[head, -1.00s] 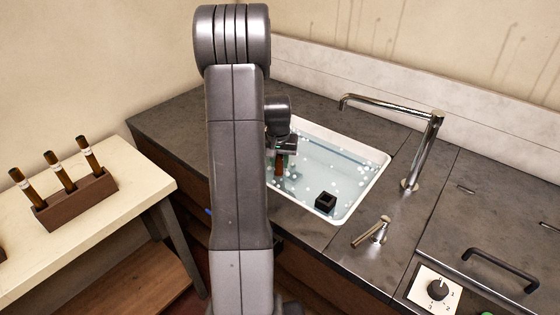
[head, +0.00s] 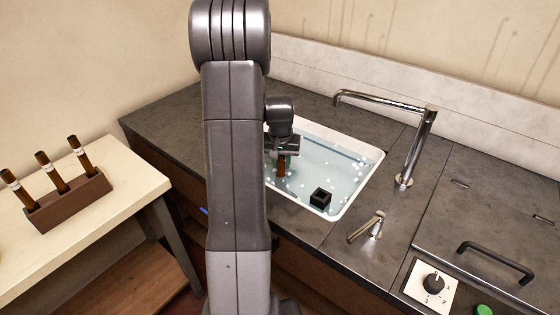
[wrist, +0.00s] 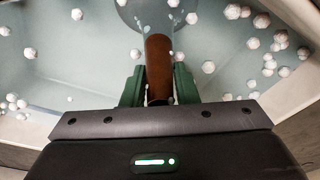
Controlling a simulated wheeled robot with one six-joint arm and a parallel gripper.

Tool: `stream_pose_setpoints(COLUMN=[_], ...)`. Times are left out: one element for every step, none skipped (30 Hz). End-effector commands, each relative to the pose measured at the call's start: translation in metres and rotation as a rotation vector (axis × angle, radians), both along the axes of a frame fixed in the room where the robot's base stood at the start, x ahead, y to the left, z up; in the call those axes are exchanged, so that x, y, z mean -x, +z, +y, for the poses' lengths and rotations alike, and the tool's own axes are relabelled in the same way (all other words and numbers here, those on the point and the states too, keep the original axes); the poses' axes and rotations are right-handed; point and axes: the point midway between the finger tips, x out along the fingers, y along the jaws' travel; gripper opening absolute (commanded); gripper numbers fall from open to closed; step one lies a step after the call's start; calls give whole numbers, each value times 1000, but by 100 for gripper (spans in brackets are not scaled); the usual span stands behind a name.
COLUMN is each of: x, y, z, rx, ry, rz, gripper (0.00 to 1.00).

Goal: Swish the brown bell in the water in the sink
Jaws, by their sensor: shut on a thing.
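The brown bell (wrist: 158,65) stands between the green fingers of my gripper (wrist: 158,88) in the wrist view. My gripper is shut on its brown shaft. Its flared, pale round end reaches out at the top of that view, over or in the water; how deep is hard to tell. In the head view the brown bell (head: 282,165) points down from my gripper (head: 282,150) into the left part of the sink. The white-rimmed sink (head: 368,178) holds pale blue water (head: 335,165) with white suds. My arm hides the sink's left edge.
A small black open box (head: 320,197) sits in the sink's near part. A chrome faucet (head: 420,145) and a lever (head: 368,228) stand right of the sink. The dark counter (head: 180,120) behind is clear.

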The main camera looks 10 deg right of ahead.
Motion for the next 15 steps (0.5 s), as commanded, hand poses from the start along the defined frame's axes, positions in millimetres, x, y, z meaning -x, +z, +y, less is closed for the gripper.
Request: stream_pose_setpoints(x=[0, 0, 0, 0, 0, -1, -1, -2, -3, -3, -4, -6, -6, -7, -9], y=[0, 0, 0, 0, 0, 0, 0, 0, 0, 0, 0, 0, 0, 0, 0], z=[0, 0, 0, 0, 0, 1, 1, 1, 2, 2, 3, 4, 5, 6, 7], rx=[0, 0, 0, 0, 0, 0, 0, 0, 0, 0, 0, 0, 0, 0, 0], ry=[0, 0, 0, 0, 0, 0, 0, 1, 1, 1, 1, 1, 1, 1, 1], rz=[0, 0, 0, 0, 0, 0, 0, 0, 0, 0, 0, 0, 0, 1, 1], gripper=[0, 0, 0, 0, 0, 0, 0, 0, 0, 0, 0, 0, 0, 0, 0])
